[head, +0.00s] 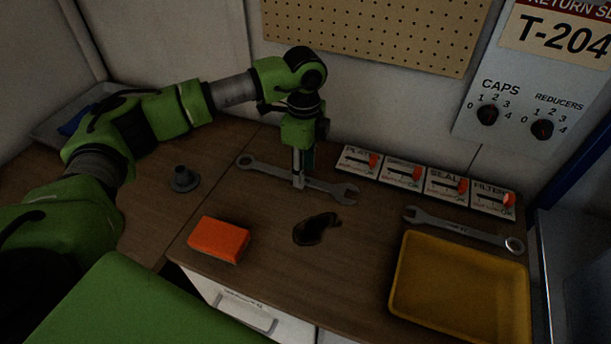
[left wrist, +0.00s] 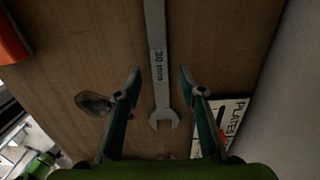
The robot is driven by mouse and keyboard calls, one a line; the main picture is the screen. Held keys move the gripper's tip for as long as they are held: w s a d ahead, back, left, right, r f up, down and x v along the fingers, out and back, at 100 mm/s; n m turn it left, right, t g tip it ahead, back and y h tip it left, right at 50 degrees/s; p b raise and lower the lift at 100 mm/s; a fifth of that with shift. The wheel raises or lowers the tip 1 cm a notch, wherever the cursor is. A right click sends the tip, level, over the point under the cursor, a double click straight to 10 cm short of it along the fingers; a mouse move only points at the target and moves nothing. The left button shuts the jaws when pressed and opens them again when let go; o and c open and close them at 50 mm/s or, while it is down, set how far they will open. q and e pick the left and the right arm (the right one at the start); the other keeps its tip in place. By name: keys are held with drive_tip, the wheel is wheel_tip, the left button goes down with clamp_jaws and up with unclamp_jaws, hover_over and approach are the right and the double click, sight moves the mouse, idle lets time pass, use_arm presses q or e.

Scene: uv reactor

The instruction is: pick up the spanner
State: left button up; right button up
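A grey open-and-ring spanner (head: 328,186) lies on the brown worktop, below my left gripper (head: 300,178). In the left wrist view the spanner (left wrist: 158,60), marked "30 mm", runs between the fingers with its open jaw towards the gripper's base. My left gripper (left wrist: 160,84) is open and points down, one finger on each side of the shaft, with gaps to both. I cannot tell the exact height of the fingertips over the worktop. A second grey spanner (head: 462,229) lies at the right, behind the yellow tray. My right gripper is not in view.
A yellow tray (head: 396,290) stands at the right. Several switch cards (head: 402,173) line the wall. A grey knob-like part (head: 184,180) stands left.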

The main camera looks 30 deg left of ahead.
use_arm(q)
drive_tip(key=shift+f, duration=0.7)
clamp_jaws()
drive_tip(key=shift+r, duration=0.1)
drive_tip(key=shift+w, duration=0.1)
